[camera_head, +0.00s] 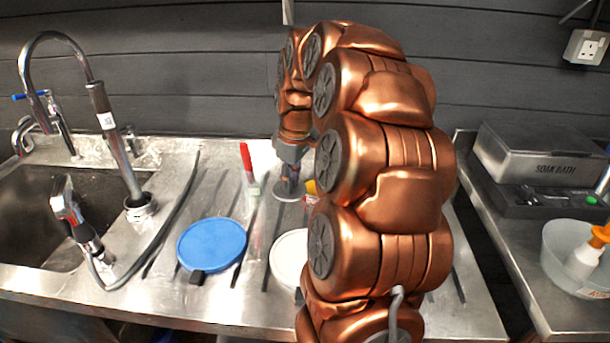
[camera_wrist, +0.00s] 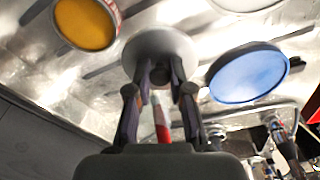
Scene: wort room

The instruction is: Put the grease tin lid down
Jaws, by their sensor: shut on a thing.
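My gripper (camera_wrist: 160,78) is shut on the grease tin lid (camera_wrist: 165,43), a round grey disc held by its middle. In the head view the gripper (camera_head: 289,172) points down at the steel drainboard, with the lid (camera_head: 285,192) under it. I cannot tell whether the lid touches the board. An open tin with yellow grease (camera_wrist: 86,24) is at the upper left of the wrist view, apart from the lid. In the head view the tin (camera_head: 311,188) shows beside the lid, partly hidden by my arm.
A blue round lid (camera_head: 212,243) and a white round thing (camera_head: 288,257) lie nearer on the ribbed drainboard (camera_head: 185,160). A red-topped slim bottle (camera_head: 247,165) stands left of the gripper. The sink (camera_head: 60,190) and hose are at the left. A soak bath box (camera_head: 545,155) is at the right.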

